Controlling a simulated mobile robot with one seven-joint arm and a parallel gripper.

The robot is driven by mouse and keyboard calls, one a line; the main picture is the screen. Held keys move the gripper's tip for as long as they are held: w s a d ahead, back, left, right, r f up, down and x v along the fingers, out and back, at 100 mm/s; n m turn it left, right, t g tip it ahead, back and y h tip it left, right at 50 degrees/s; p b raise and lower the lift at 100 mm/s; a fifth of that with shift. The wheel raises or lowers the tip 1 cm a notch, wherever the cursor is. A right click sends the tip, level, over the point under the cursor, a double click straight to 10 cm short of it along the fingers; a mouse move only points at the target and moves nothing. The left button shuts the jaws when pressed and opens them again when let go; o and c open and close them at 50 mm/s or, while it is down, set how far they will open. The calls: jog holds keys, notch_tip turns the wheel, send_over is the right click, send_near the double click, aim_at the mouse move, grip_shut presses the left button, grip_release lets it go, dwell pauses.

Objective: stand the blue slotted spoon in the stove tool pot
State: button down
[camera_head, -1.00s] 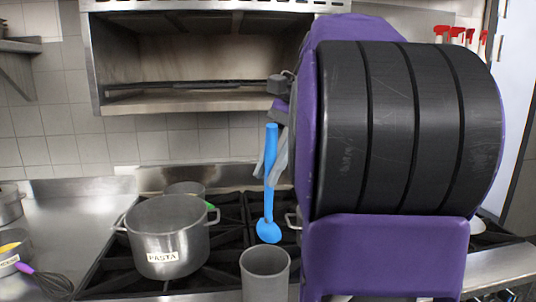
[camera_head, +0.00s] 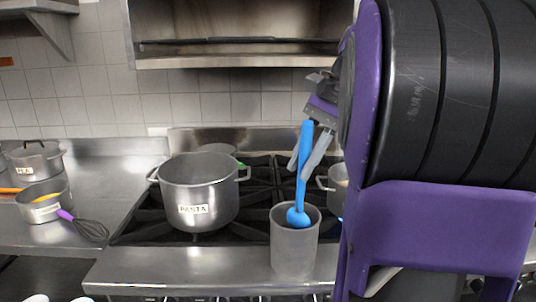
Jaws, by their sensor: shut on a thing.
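The blue slotted spoon (camera_head: 303,180) hangs nearly upright, head down, tilted slightly. My gripper (camera_head: 307,160) is shut on its upper handle. The grey stove tool pot (camera_head: 294,249) stands on the steel front ledge of the stove. The spoon's head overlaps the pot's open mouth in the picture, and its lower edge shows against the inside back wall. I cannot tell exactly how deep the head is. My purple and black arm hides the right side of the stove.
A large pot labelled PASTA (camera_head: 199,193) stands on the burners to the left. A whisk (camera_head: 85,227), a small pan (camera_head: 44,202) and a lidded pot (camera_head: 35,161) are on the left counter. The ledge left of the tool pot is clear.

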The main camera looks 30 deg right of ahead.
aim_at(302, 186)
jog(key=shift+w+d+f+b, duration=0.15)
jog(key=shift+w+f+b, duration=0.25)
jog(key=shift+f, duration=0.9)
jog(key=shift+w+d+f+b, duration=0.15)
jog(key=shift+f+b, duration=0.4)
jog(key=shift+f, duration=0.7)
jog(key=shift+w+d+f+b, duration=0.1)
jog(key=shift+w+f+b, duration=0.35)
jog(key=shift+f, duration=0.85)
jog(key=shift+s, duration=0.1)
jog(key=c, duration=0.6)
grip_release()
jog(key=p+v, duration=0.5)
jog(key=v, duration=1.2)
jog(key=shift+s+d+r, duration=0.15)
jog(key=shift+r, duration=0.05)
